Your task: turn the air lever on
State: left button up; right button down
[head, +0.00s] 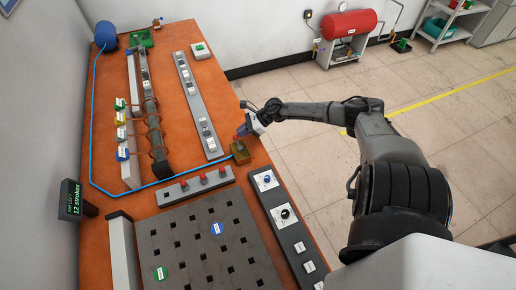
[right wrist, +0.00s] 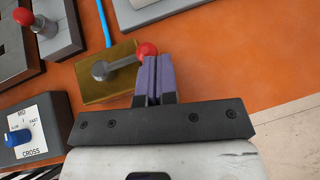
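The air lever is a short grey metal arm with a red ball (right wrist: 147,49), on a brass-coloured block (right wrist: 95,88). In the right wrist view the arm runs from a pivot on the left up to the ball on the right. In the head view the block (head: 239,151) sits at the table's right edge, where the blue hose ends. My right gripper (right wrist: 151,58) has its purple fingers close together, shut, with the tips right beside the ball; whether they touch it I cannot tell. In the head view it is at the block (head: 243,132). My left gripper is out of view.
Beside the block is a grey strip with red-knobbed levers (head: 203,178). A panel with dials (head: 285,212) lies along the table's near right edge. A long grey rail (head: 200,110) lies behind. The floor right of the table is open.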

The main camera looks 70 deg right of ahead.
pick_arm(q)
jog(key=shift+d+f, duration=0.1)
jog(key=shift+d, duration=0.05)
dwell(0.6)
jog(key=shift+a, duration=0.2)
pick_arm(e)
jog(key=shift+s+d+r, duration=0.1)
jog(key=shift+s+r, duration=0.05)
jog(key=shift+r, duration=0.05)
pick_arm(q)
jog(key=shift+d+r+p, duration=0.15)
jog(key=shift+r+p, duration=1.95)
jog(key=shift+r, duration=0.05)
pick_arm(e)
jog(key=v, duration=1.3)
jog(key=shift+s, duration=0.1)
